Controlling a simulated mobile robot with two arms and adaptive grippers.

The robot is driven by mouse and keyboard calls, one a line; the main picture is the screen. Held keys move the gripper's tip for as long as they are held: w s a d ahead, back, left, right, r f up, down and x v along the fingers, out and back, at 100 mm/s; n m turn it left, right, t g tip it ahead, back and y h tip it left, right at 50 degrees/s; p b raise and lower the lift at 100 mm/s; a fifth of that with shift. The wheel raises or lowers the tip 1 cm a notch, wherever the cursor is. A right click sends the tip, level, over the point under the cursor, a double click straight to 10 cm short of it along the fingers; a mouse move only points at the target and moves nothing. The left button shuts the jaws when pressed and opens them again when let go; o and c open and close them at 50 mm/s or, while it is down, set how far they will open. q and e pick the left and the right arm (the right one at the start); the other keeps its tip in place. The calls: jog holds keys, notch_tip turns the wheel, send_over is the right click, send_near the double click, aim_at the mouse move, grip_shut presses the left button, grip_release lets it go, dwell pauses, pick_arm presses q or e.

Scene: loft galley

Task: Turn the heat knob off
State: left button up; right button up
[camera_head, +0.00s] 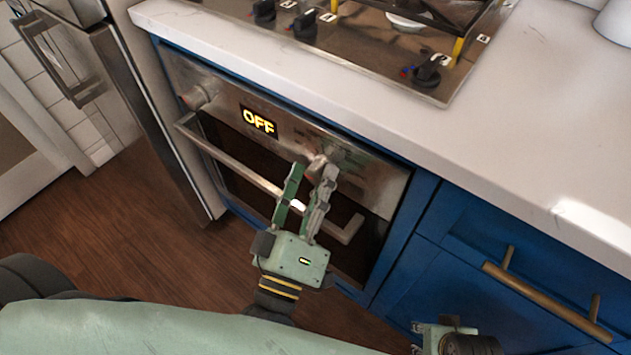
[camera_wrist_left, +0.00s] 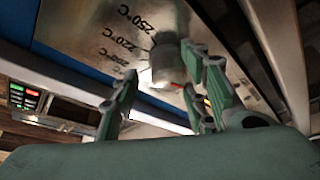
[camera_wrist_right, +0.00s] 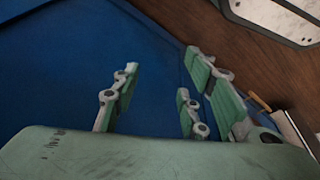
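The heat knob (camera_head: 318,160) is a metal knob on the right of the steel oven panel. In the left wrist view the knob (camera_wrist_left: 164,64) has a red mark on its side, and the panel beside it reads 250, 220 and 200°C. My left gripper (camera_head: 311,172) is at the knob with its fingers apart. In the left wrist view the knob shows between and beyond the fingertips; I cannot tell whether they touch it. My right gripper (camera_wrist_right: 165,70) is open and empty, low in front of a blue cabinet.
The oven display (camera_head: 258,121) reads OFF in yellow. Another knob (camera_head: 196,97) is at the panel's left end. The oven handle (camera_head: 240,165) runs below the panel. A pale counter (camera_head: 420,125) with a stove overhangs. A cabinet handle (camera_head: 545,300) is at the right.

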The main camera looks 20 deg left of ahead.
pick_arm(q)
jog(key=shift+a, duration=0.1)
jog(key=shift+f, duration=0.1)
jog(key=shift+s+f, duration=0.1)
jog(key=shift+s, duration=0.05)
jog(key=v, duration=1.1)
jog(key=shift+s, duration=0.35)
